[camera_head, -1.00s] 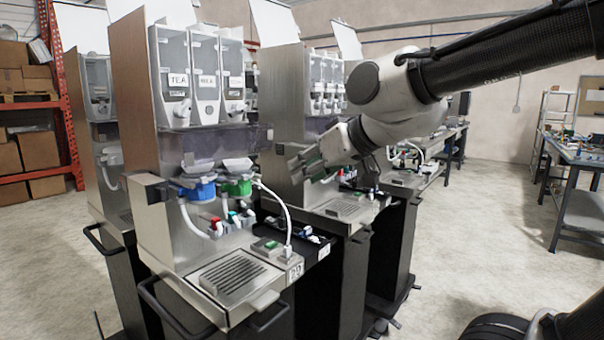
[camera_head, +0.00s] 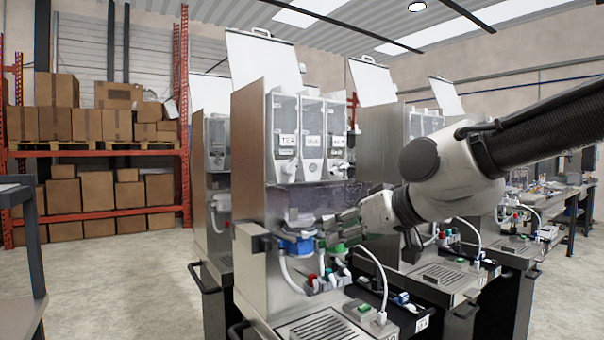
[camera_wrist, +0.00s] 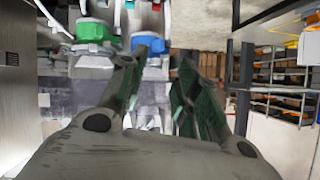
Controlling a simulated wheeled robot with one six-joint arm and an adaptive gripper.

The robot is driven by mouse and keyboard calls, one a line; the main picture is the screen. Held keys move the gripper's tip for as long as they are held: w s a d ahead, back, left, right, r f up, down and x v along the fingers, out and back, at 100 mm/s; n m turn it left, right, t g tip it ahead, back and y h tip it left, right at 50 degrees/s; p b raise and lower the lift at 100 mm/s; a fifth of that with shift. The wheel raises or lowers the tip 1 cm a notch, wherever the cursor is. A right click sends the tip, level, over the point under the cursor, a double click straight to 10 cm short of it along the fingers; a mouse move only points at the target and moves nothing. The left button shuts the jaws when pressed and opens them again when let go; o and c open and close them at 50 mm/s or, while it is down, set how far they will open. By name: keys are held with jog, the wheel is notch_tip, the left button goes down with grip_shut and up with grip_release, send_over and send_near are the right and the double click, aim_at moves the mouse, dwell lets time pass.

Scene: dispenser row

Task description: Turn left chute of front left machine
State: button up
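The nearest dispenser machine (camera_head: 250,265) stands at the centre of the head view, with three clear canisters (camera_head: 312,140) labelled TEA and so on. Below them sit a blue-collared bowl (camera_head: 297,247) on the left and a green-collared bowl (camera_head: 333,248) on the right, with grey spout-like parts above. My gripper (camera_head: 326,230) is in front of these bowls, its fingers pointing left. In the wrist view my gripper (camera_wrist: 168,66) is open and empty, with the blue bowl (camera_wrist: 150,37) and green bowl (camera_wrist: 90,31) just beyond its fingers. Which part is the left chute, I cannot tell clearly.
Another machine (camera_head: 214,170) stands behind on the left, and more machines (camera_head: 385,150) on the right. A white hose (camera_head: 379,270) rises from the front of the nearest machine. A red rack with boxes (camera_head: 95,215) stands far left. Floor on the left is clear.

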jog(key=w+a+r+m+t+y, duration=0.2)
jog(key=w+a+r+m+t, duration=0.1)
jog(key=a+r, duration=0.25)
jog(key=m+t, duration=0.2)
jog(key=m, duration=0.1)
send_near(296, 168)
jog(key=x, duration=1)
jog(key=shift+w+a, duration=0.25)
jog(key=shift+w, duration=0.05)
jog(key=c, duration=0.7)
